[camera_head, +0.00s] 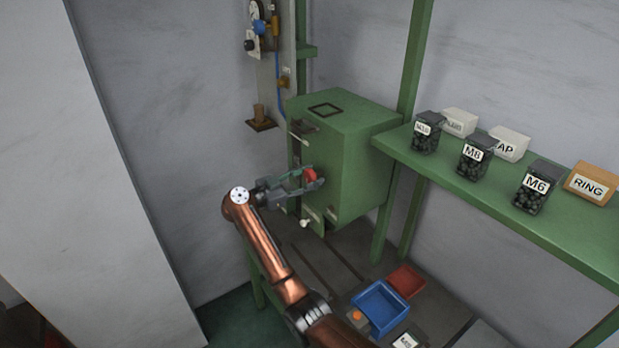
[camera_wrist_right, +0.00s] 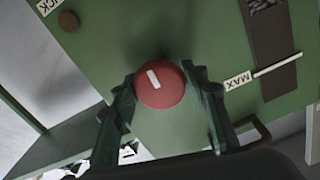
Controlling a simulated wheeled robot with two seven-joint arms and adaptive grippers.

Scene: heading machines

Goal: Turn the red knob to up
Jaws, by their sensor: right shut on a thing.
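The red knob (camera_head: 310,174) is on the front face of the green machine box (camera_head: 349,115). In the right wrist view the round red knob (camera_wrist_right: 161,86) carries a white mark, which lies at a slant in that picture. My right gripper (camera_head: 308,180) reaches in from the left, with its fingers on either side of the knob. In the right wrist view the gripper (camera_wrist_right: 165,92) has one finger on each side of the knob and is shut on it. My left gripper is not in view.
A green shelf (camera_head: 480,185) at the right holds dark bins labelled M8 (camera_head: 473,157) and M6 (camera_head: 535,187), plus boxes labelled CAP and RING (camera_head: 589,184). Below stand a blue tray (camera_head: 380,309) and a red tray (camera_head: 406,281). A panel with a gauge hangs behind.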

